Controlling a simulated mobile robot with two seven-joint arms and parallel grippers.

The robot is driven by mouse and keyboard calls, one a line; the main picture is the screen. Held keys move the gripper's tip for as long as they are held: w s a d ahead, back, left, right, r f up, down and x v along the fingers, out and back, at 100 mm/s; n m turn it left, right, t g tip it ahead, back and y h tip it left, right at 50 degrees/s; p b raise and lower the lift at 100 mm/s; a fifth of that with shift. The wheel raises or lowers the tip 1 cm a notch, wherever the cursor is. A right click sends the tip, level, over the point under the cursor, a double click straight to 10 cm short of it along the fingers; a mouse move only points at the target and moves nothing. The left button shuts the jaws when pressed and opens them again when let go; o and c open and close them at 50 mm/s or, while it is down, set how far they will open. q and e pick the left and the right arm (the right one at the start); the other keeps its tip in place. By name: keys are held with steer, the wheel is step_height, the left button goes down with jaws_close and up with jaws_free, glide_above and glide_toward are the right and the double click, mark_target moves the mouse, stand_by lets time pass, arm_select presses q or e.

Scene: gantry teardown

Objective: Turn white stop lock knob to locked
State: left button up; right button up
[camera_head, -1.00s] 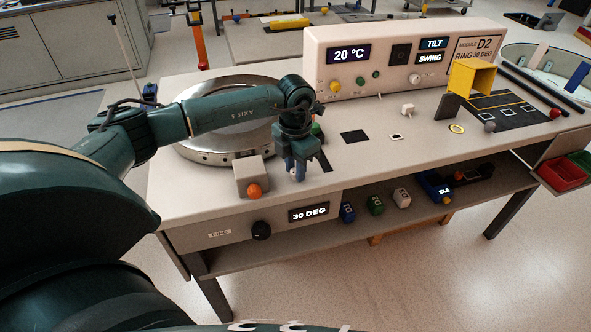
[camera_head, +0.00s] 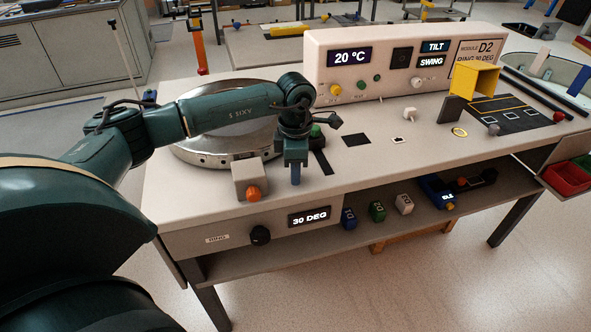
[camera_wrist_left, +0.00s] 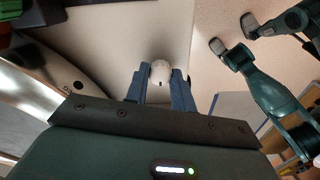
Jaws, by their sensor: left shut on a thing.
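My left gripper (camera_head: 295,175) points straight down at the table top, just right of the box with the orange knob. In the left wrist view its two blue-grey fingers (camera_wrist_left: 161,88) are closed on the sides of a white knob (camera_wrist_left: 160,70). A small dark mark shows on the knob's near side. In the head view the fingers hide this knob, and I cannot read its locked or unlocked position. My right gripper is in neither view.
The grey box (camera_head: 249,176) with an orange knob (camera_head: 253,193) stands close left of the gripper. The round metal ring unit (camera_head: 205,150) is behind it. A green button (camera_head: 316,131) is close behind right. Another white knob (camera_head: 410,112) stands farther right on open table top.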

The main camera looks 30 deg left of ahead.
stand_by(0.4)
arm_select(q)
steer(key=o, duration=1)
step_height(320, 180, up, 13)
steer(key=shift+r, duration=0.15)
stand_by(0.4)
